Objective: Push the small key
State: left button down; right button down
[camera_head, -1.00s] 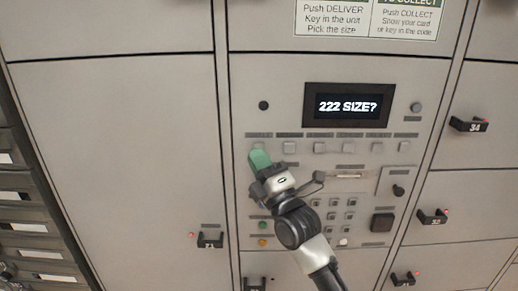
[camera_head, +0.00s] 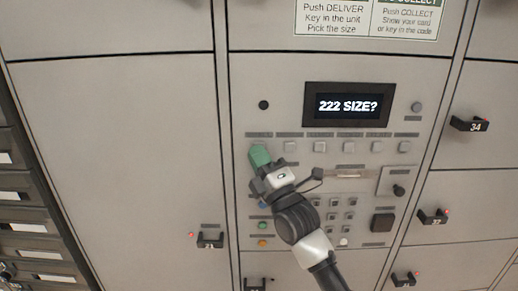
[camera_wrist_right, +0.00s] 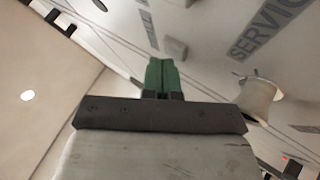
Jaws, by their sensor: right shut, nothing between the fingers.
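A row of small square keys runs under the display (camera_head: 347,105), which reads "222 SIZE?". The labels above the keys are too small to read, so I cannot tell which one is the small key. My right gripper (camera_head: 260,156) is shut and empty, its green fingertips at the leftmost key (camera_head: 257,146) and partly covering it. In the right wrist view the shut fingertips (camera_wrist_right: 162,76) point at the panel, just below a pale key (camera_wrist_right: 175,47). I cannot tell whether they touch it. My left gripper is not in view.
A keypad (camera_head: 333,215) and a green and an orange button (camera_head: 262,241) sit lower on the panel, partly behind my right arm. A card slot (camera_head: 348,174) and a dark knob (camera_head: 398,190) are to the right. Locker doors with dark handles (camera_head: 210,240) flank the panel.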

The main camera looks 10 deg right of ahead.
jog(key=shift+w, duration=0.15)
dwell(0.5)
jog(key=shift+s+a+p, duration=0.15)
jog(key=shift+s+p, duration=0.2)
jog(key=shift+s, duration=0.45)
jog(key=shift+s, duration=0.1)
jog(key=s+p, duration=0.1)
jog(key=s, duration=0.1)
jog(key=s+a, duration=0.1)
jog(key=s, duration=0.1)
jog(key=shift+s+a+p, duration=0.1)
jog(key=shift+s+p, duration=0.25)
jog(key=shift+p, duration=0.05)
jog(key=shift+f, duration=0.1)
